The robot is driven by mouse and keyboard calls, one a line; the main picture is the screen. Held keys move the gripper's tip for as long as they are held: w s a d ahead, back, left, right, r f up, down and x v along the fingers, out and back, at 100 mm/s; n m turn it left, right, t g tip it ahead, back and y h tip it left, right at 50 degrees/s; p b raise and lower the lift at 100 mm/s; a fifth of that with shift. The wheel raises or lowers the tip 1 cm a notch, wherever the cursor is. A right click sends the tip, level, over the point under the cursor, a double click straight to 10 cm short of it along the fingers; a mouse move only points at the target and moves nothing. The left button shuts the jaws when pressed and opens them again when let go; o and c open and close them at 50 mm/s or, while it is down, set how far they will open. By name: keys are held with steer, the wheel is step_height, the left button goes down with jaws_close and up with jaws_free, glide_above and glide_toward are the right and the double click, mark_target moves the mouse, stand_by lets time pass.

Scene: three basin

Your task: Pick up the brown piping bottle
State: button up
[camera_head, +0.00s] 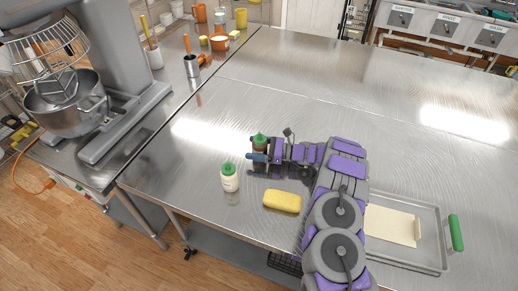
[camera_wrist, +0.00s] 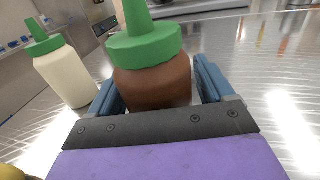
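The brown piping bottle (camera_wrist: 152,82) has a green cap and nozzle. In the wrist view it stands upright between the two blue fingers of my gripper (camera_wrist: 160,88). The fingers are spread wide, one on each side of it; a narrow gap shows at the right finger, and I cannot tell whether the left one touches. In the head view the bottle (camera_head: 260,142) stands on the steel table, its lower part hidden behind my gripper (camera_head: 258,157).
A cream bottle with a green cap (camera_head: 229,178) stands just left of my gripper. A yellow sponge (camera_head: 282,201) lies in front. A metal tray (camera_head: 431,262) with a green handle is right of my arm. The table behind is clear; a mixer (camera_head: 125,75) stands at left.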

mark_target(255, 138)
steer(key=shift+d, duration=0.25)
steer(key=c, duration=0.4)
steer(key=shift+a, duration=0.35)
steer(key=c, duration=0.5)
steer(key=shift+d+r, duration=0.15)
steer(key=shift+r, duration=0.25)
step_height(255, 138, up, 9)
steer(key=shift+r+p, duration=0.15)
steer(key=shift+p, duration=0.65)
steer(key=o, duration=0.5)
steer(key=c, duration=0.5)
